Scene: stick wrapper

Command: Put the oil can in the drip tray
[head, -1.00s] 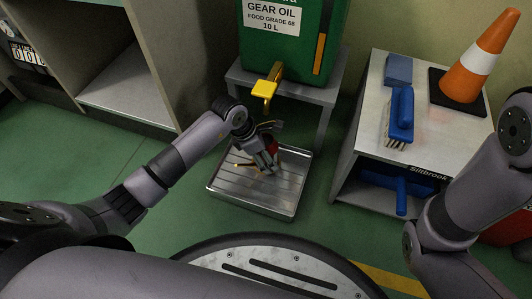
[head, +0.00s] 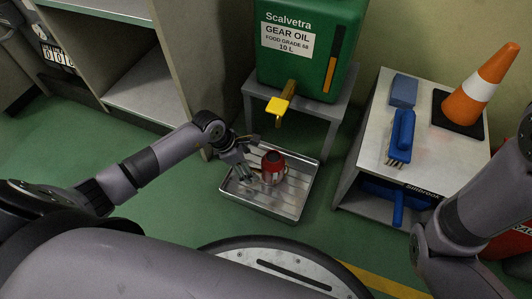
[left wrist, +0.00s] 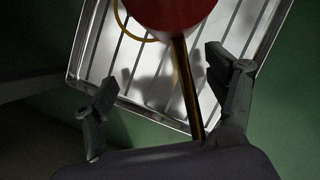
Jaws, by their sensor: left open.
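The oil can (head: 272,165) is red with a brass spout and a thin yellow handle. It appears to stand upright in the metal drip tray (head: 308,178), near its middle. The tray lies on the floor. My left gripper (head: 243,168) is open at the tray's left part, beside the can and apart from its body. In the left wrist view the red can (left wrist: 172,12) is cut off at the top, and its spout (left wrist: 187,90) points down towards the gripper, near the right finger. The can's base is partly hidden. My right arm shows, but its gripper does not.
A green gear oil container (head: 305,70) with a yellow tap (head: 281,103) stands on a grey stand behind the tray. A low shelf unit (head: 365,140) at right holds a blue brush (head: 401,136) and an orange cone (head: 480,85). Green floor is free left of the tray.

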